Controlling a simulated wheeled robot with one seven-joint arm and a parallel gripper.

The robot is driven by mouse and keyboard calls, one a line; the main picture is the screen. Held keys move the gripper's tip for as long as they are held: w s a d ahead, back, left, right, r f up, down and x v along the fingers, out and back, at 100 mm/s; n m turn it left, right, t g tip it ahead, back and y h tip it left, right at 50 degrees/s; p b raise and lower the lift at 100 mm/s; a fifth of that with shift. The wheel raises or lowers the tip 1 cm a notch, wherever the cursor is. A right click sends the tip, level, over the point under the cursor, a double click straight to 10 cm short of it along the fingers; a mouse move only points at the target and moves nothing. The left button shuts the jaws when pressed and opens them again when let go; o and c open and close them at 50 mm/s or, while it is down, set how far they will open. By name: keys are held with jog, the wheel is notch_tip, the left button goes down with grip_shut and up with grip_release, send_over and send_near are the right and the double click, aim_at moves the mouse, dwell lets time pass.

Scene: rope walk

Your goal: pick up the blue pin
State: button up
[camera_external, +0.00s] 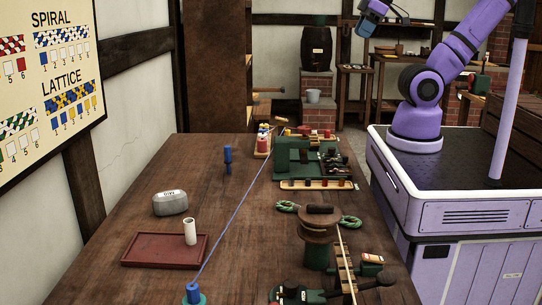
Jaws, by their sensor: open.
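A blue pin (228,160) stands upright on the brown wooden table, left of the stretched blue rope and clear of other objects. Another blue piece (193,292) on a teal base stands at the near edge of the picture, where the rope ends. My gripper (367,27) is only partly in view at the top edge, high above and to the right of the table, far from the blue pin. It is open, and I see nothing held in it. Its fingertips are hard to make out.
A red tray (140,250) with a white cylinder (190,232) and a grey case (170,203) lie nearer on the left. The blue rope (238,205) crosses the table. A green-and-brown spool (317,250) and racks crowd the right side. Table around the blue pin is bare.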

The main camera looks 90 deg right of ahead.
jog(key=shift+o, duration=0.4)
jog(key=g, duration=0.5)
send_over(228, 161)
jog(key=f, duration=3.1)
jog(key=shift+d+f, duration=0.25)
jog(key=shift+f, duration=0.15)
jog(key=shift+w+d+f, duration=0.1)
jog(key=shift+f, duration=0.6)
jog(key=f, duration=1)
jog(key=shift+d+f, duration=0.2)
jog(key=shift+d, duration=0.05)
jog(key=c, duration=1)
